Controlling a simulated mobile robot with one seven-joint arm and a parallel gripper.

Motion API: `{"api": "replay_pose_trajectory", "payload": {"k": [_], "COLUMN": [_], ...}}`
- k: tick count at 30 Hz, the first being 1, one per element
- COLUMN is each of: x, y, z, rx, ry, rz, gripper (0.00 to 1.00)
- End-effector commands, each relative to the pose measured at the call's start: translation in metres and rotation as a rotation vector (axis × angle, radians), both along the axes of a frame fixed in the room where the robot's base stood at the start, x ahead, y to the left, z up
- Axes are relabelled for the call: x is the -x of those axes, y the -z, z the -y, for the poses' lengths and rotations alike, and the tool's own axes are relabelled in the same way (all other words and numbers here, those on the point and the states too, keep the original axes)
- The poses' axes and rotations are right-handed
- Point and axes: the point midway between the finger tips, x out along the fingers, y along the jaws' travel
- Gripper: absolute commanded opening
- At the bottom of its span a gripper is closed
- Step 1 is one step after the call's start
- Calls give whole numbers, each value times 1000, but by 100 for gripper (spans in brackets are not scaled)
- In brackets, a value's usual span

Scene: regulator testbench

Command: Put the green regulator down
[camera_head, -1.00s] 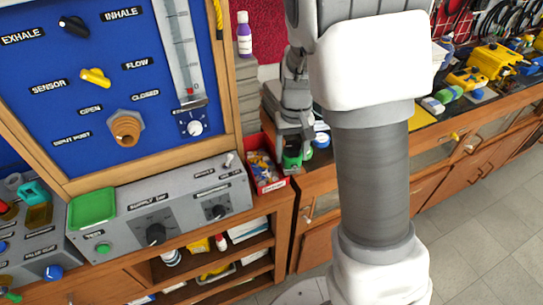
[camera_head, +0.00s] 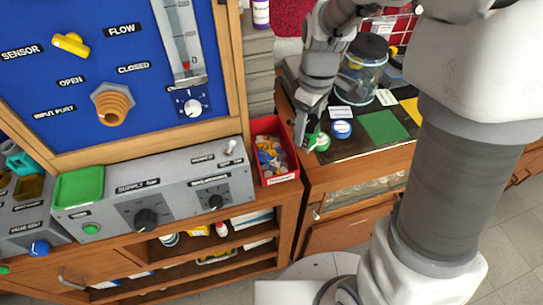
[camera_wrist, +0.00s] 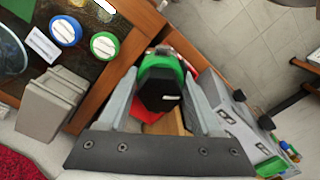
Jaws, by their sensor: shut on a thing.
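The green regulator, with a black front, shows in the wrist view (camera_wrist: 162,82) between the fingers of my gripper (camera_wrist: 160,92). My gripper is shut on it. In the head view my gripper (camera_head: 302,130) points down by the left edge of the dark counter (camera_head: 352,160), close to the red bin. I cannot make out the held regulator there. A green square (camera_head: 384,126) and a yellow one (camera_head: 413,108) lie on the counter.
A green round piece (camera_head: 319,141) and a blue one (camera_head: 341,129) sit beside my gripper. A glass jar (camera_head: 362,75) stands behind them. The red bin (camera_head: 279,177) of small parts is left of the counter. The grey control panel (camera_head: 165,195) lies further left.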

Motion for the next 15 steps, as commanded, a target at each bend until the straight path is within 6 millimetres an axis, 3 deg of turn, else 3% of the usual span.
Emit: {"api": "replay_pose_trajectory", "payload": {"k": [9,15], "x": [32,47], "y": [-2,-3], "z": [-24,-32], "rx": [4,15], "ry": [-581,-836], "rz": [23,27], "gripper": [0,0]}}
